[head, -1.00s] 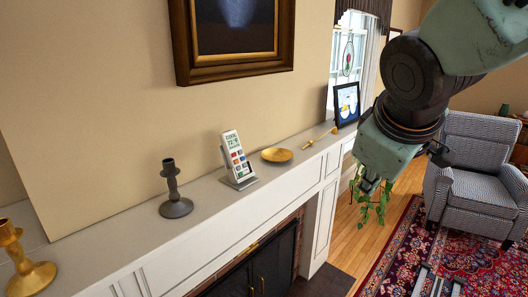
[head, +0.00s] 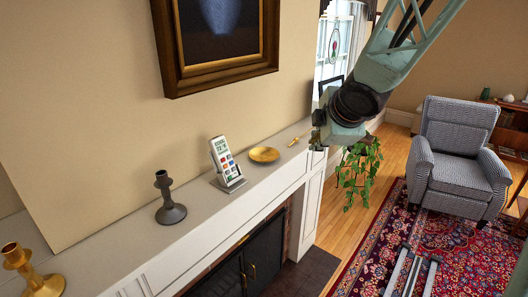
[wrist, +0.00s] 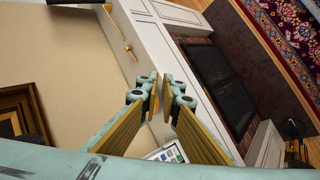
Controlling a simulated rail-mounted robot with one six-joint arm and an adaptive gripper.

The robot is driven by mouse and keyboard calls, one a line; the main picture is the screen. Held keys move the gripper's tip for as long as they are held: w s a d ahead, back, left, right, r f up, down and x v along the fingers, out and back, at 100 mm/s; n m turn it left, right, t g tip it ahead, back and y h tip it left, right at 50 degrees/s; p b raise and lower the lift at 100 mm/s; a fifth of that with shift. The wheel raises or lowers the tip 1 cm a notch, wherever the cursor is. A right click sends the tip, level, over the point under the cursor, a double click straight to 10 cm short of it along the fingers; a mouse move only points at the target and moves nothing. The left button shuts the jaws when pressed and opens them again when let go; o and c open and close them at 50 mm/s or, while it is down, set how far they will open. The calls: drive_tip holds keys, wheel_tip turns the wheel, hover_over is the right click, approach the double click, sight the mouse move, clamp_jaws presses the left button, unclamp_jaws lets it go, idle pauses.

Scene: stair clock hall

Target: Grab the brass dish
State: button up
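The brass dish (head: 264,154) is a shallow, round, gold-coloured dish lying on the white mantel shelf (head: 208,203), right of the white remote-like panel. My gripper (head: 318,145) is to the right of the dish in the head view, near the mantel's far end and apart from the dish.
The panel on its stand (head: 226,163), a dark candlestick (head: 169,200) and a brass candlestick (head: 32,273) stand left of the dish. A thin brass piece (head: 299,138) lies to its right, beside my gripper. A framed painting (head: 216,40) hangs above.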

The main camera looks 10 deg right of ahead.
drive_tip(key=w+a+f+n+y+p, duration=0.3)
drive_tip(key=w+a+n+y+p, duration=0.1)
drive_tip(key=w+a+n+p, duration=0.1)
drive_tip(key=shift+w+a+f+n+g+p, duration=0.3)
drive_tip(key=shift+w+f+n+g+p, duration=0.15)
drive_tip(key=shift+n, duration=0.25)
drive_tip(key=shift+w, duration=0.1)
drive_tip(key=b, duration=0.1)
approach(274, 166)
drive_tip(key=shift+w, duration=1.1)
drive_tip(key=shift+w+a+f, duration=0.3)
drive_tip(key=shift+w+a, duration=0.25)
drive_tip(key=shift+a, duration=0.1)
drive_tip(key=shift+x, duration=2.6)
drive_tip(key=shift+a+r, duration=0.1)
drive_tip(key=shift+r, duration=0.05)
